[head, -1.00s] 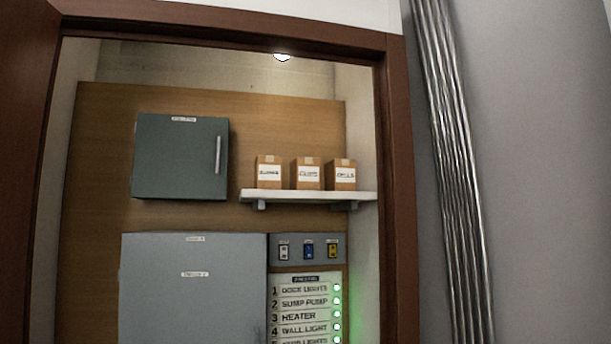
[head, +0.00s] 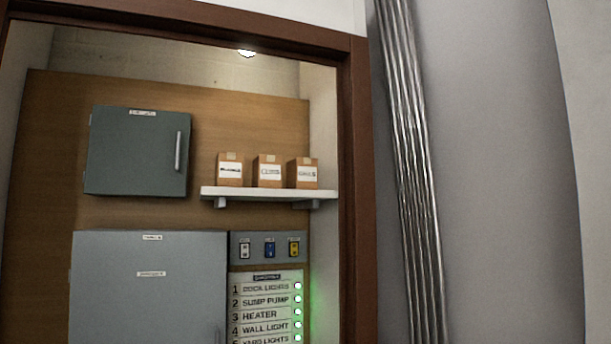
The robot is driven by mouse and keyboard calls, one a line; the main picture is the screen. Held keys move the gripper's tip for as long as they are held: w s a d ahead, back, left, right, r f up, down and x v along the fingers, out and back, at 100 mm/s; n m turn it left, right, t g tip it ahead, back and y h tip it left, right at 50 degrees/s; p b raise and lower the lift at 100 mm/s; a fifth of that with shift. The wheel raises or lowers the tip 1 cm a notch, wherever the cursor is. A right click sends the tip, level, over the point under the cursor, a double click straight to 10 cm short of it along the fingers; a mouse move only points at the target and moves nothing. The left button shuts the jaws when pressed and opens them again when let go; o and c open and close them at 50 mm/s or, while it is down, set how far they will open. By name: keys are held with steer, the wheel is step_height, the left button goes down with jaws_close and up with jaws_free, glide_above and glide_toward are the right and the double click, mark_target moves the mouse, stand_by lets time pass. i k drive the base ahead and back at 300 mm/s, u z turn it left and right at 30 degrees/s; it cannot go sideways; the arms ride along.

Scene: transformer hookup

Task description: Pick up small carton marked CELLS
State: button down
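Three small brown cartons with white labels stand in a row on a white wall shelf (head: 265,195) inside a doorway. The right-hand carton (head: 303,173) is the one whose label read CELLS in the earlier head view; its print is blurred now. The middle carton (head: 268,171) and the left carton (head: 230,170) stand beside it, with small gaps between them. All three are upright. My gripper is not in view.
A dark grey wall cabinet (head: 137,152) hangs left of the shelf. A larger grey cabinet (head: 147,300) and a switch panel (head: 268,247) with a lit list (head: 265,310) are below. The brown door frame (head: 357,190) and metal pipes (head: 410,170) stand right of the shelf.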

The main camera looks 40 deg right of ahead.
mark_target(302, 173)
steer(key=u, duration=0.5)
steer(key=i, duration=1.15)
steer(key=z, duration=1)
